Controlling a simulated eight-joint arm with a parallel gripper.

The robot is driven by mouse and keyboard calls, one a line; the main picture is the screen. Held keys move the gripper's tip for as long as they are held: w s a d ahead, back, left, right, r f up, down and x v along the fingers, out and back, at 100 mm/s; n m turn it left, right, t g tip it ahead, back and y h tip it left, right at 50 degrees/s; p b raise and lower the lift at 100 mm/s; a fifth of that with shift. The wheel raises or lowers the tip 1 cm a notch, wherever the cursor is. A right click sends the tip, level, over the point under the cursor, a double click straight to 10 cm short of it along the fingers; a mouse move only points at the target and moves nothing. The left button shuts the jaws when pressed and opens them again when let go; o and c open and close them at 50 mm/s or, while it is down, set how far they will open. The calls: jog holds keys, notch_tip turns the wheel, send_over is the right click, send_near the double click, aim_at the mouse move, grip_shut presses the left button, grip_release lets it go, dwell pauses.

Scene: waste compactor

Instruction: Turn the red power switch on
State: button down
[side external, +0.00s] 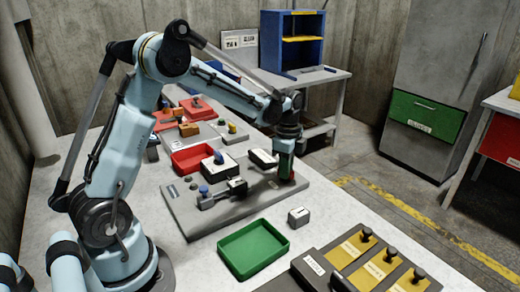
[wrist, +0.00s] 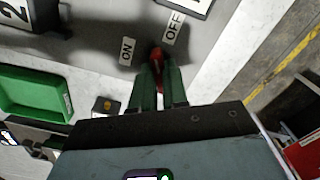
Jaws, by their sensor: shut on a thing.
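The red power switch (wrist: 156,56) shows in the wrist view as a red handle between the green fingers of my gripper (wrist: 158,80). My gripper is shut on it. An "ON" label (wrist: 127,51) lies on the grey panel to the left of the handle, and an "OFF" label (wrist: 173,27) lies above and to the right. The handle's tip is between the two labels, nearer "OFF". In the side view my gripper (side external: 284,176) points down at the right end of the grey panel (side external: 215,222), and it mostly hides the switch.
A green tray (side external: 254,248) and a small grey block (side external: 299,217) stand in front of the panel. A black-and-white block (side external: 262,159) stands close behind my gripper. A board with yellow plates (side external: 350,250) is at front right. A red tray (side external: 193,158) lies farther back.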

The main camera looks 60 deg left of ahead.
jog(key=n, duration=1.1)
jog(key=shift+n, duration=0.4)
dwell(0.3)
jog(key=c, duration=1.1)
grip_release()
jog(key=shift+c, duration=0.2)
jog(key=shift+r, duration=0.15)
notch_tip(320, 180, up, 12)
jog(key=s+d+f+t, duration=0.2)
jog(key=s+d+t, duration=0.5)
jog(key=s, duration=0.8)
jog(key=shift+d+f, duration=0.15)
jog(key=shift+d, duration=1.1)
